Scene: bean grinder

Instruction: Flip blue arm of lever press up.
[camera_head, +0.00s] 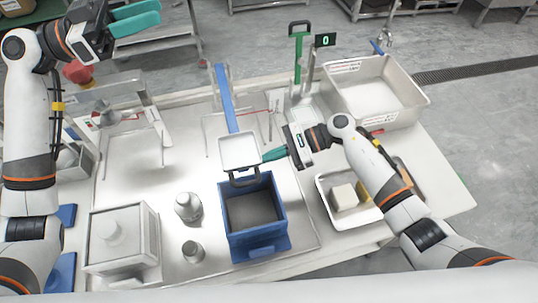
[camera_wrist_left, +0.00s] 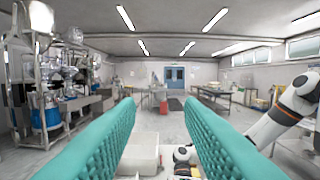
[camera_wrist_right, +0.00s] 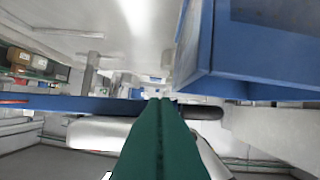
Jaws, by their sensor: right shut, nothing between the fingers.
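The lever press's long blue arm (camera_head: 227,100) runs from the back of the table to a pale square plate (camera_head: 240,151) with a dark handle (camera_head: 244,182), just above the back edge of a blue box. In the right wrist view the blue arm (camera_wrist_right: 60,103) crosses from the left and the dark handle (camera_wrist_right: 205,113) shows beside the fingertips. My right gripper (camera_head: 268,156) is shut and empty, at the right side of the plate; contact cannot be told. My left gripper (camera_head: 136,18) is open and empty, raised at the upper left, away from the press.
The blue box (camera_head: 284,215) stands in front of the plate. A white lidded container (camera_head: 152,248) and grey weights (camera_head: 188,207) stand to its left. A tray (camera_head: 322,190) with blocks lies at right, under my right arm. A large bin (camera_head: 418,92) stands behind it.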

